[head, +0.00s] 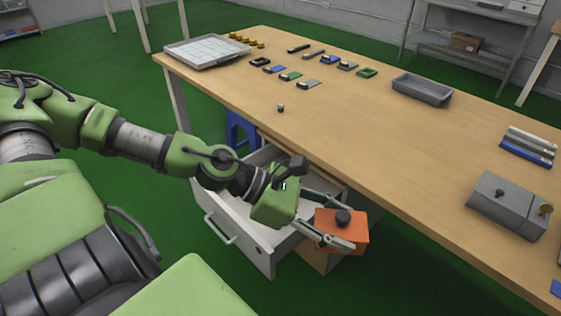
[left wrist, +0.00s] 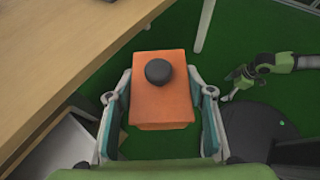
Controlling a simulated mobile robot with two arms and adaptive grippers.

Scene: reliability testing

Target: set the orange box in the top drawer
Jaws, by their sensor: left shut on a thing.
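The orange box (head: 342,230) has a round black knob on top. My left gripper (head: 345,232) is shut on it, one finger along each side, and holds it up off the floor by the table's near edge. The left wrist view shows the box (left wrist: 162,105) between the two fingers. The top drawer (head: 238,238) is white, pulled out under the table, and lies below and left of the box in the head view. My left forearm hides part of its inside. My right gripper (left wrist: 231,87) shows small in the left wrist view, fingers apart and empty.
The wooden table (head: 400,150) stands just beyond the drawer, its edge close to the box. On it are a grey bin (head: 421,90), a grey metal box (head: 507,205), a white tray (head: 206,52) and several small parts. A blue stool (head: 241,132) stands under the table.

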